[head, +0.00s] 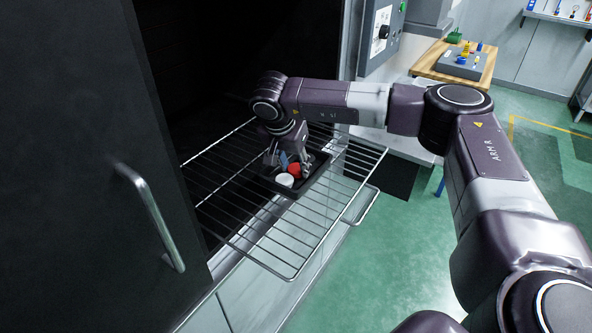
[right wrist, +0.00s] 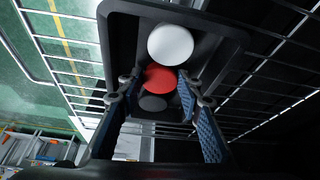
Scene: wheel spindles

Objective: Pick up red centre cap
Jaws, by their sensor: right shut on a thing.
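The red centre cap (head: 294,170) is in a small dark tray (head: 311,180) on a pulled-out wire rack. It also shows in the right wrist view (right wrist: 159,76), between a white cap (right wrist: 170,43) and a dark grey cap (right wrist: 152,102). My right gripper (head: 295,162) points down into the tray, with its blue-padded fingers on either side of the red cap. It is shut on the red cap, which is still down in the tray among the other caps. My left gripper is not in view.
The wire rack (head: 284,272) sticks out of a dark oven-like cabinet. Its open door with a handle (head: 150,215) stands at the left. A wooden bench (head: 425,70) with a grey block is at the back right. Green floor to the right is mostly clear.

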